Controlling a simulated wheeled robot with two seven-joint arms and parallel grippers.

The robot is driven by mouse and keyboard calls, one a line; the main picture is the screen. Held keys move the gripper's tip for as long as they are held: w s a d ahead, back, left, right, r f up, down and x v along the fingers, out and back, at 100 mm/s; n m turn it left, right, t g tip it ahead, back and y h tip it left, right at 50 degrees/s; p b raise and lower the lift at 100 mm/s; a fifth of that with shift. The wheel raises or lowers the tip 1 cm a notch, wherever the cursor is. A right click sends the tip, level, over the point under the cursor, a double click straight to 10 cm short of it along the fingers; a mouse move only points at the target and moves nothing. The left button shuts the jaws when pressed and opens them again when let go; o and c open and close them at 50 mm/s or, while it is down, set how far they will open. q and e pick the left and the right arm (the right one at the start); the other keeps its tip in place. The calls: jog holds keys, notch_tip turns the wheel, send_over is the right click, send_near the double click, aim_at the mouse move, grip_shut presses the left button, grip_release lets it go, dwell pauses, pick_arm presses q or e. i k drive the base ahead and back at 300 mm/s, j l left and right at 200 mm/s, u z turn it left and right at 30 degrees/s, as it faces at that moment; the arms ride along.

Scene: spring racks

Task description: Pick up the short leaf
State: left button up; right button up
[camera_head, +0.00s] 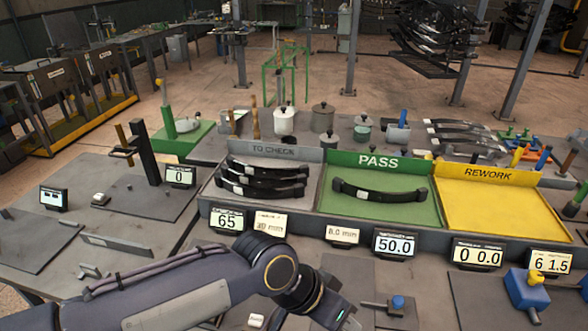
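Several dark curved leaves with clamped ends (262,180) lie stacked in the grey TO CHECK bay (222,205). One similar dark leaf (380,193) lies alone in the green PASS bay (340,209). I cannot tell by sight which leaf is the short one. My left arm comes in from the lower left, and its gripper (340,313) is at the bottom edge, in front of the bays and apart from the leaves. Its fingertips do not show clearly. My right gripper is not in view.
The yellow REWORK bay (490,210) is empty. Small displays (394,243) line the front of the bays. A dark post stand (147,153) and a flat grey bar (115,246) are on the left bench. More leaves (465,138) lie behind the bays.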

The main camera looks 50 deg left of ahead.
aim_at(244, 179)
jog(key=u, duration=2)
jog(key=j, duration=0.25)
jog(key=i+j, duration=0.1)
jog(key=j, duration=0.2)
jog(key=j+z, duration=0.7)
jog(key=j, duration=0.15)
jog(key=j+z, duration=0.35)
jog(key=i+z, duration=0.5)
